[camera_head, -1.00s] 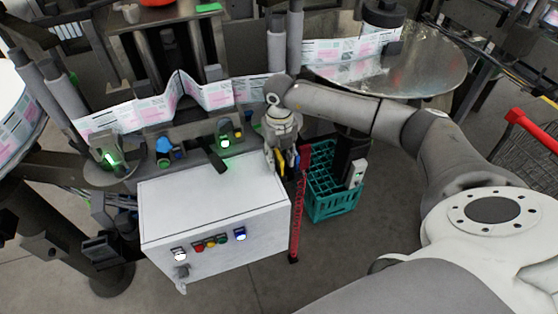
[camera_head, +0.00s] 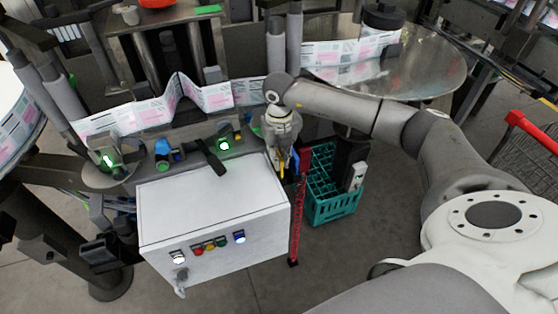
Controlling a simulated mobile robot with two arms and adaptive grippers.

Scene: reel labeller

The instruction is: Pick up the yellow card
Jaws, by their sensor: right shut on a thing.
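My right gripper (camera_head: 281,166) points down just behind the right back corner of the white control box. It is shut on the yellow card (camera_head: 283,171), of which only a small narrow strip shows at the fingertips. The rest of the card is hidden by the fingers. A blue piece (camera_head: 295,160) and a red piece (camera_head: 305,159) are close to the right of the gripper. My left gripper is out of view.
The white control box (camera_head: 213,208) with colored buttons stands just left of the gripper. A printed label web (camera_head: 215,96) runs behind. Floor in front is clear.

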